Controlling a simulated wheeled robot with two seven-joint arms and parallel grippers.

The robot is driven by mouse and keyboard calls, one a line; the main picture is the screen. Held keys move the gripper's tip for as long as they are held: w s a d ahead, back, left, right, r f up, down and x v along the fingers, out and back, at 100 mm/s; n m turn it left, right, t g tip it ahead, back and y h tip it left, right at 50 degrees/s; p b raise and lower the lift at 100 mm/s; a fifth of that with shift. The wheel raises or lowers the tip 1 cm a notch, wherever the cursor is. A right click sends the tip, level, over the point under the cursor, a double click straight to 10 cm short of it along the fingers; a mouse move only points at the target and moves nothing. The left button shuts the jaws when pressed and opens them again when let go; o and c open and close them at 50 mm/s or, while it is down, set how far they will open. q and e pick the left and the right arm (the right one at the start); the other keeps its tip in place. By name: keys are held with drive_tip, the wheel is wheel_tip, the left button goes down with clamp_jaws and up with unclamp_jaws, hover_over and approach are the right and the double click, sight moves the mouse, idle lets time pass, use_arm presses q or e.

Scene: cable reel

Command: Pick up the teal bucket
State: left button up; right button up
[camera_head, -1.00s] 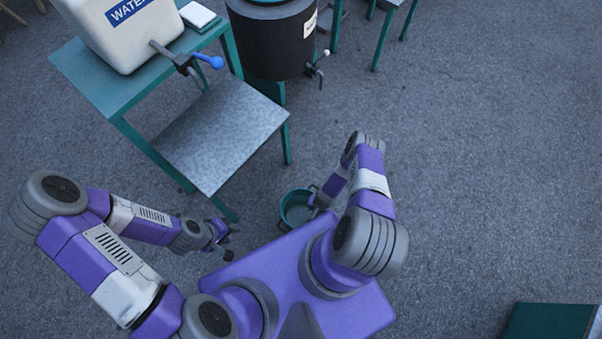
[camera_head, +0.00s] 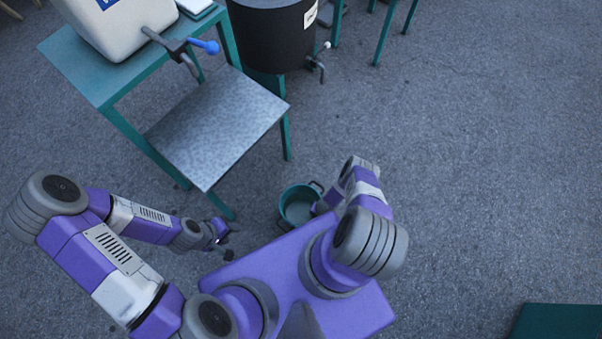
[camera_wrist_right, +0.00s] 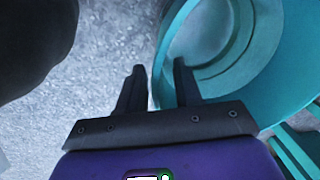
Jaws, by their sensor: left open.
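The teal bucket (camera_head: 283,209) stands upright on the ground just ahead of my base, beside my right forearm. In the right wrist view the bucket (camera_wrist_right: 262,75) fills the upper right, its open mouth and inside showing. My right gripper (camera_wrist_right: 157,78) is open, its two fingers apart. The bucket's near wall shows between the fingers, with the right finger overlapping the bucket; I cannot tell whether they touch. In the head view the right fingers are hidden by my arm. My left gripper (camera_head: 222,233) is open and empty, low to the left of the bucket.
A teal table with a speckled grey lower shelf (camera_head: 217,125) stands ahead and left, carrying a white water container (camera_head: 112,25) with a blue-handled tap. A black drum (camera_head: 268,38) with a tap stands behind. Open ground lies to the right; a green flat thing (camera_head: 555,322) is at lower right.

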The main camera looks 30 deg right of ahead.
clamp_jaws()
idle(1.4)
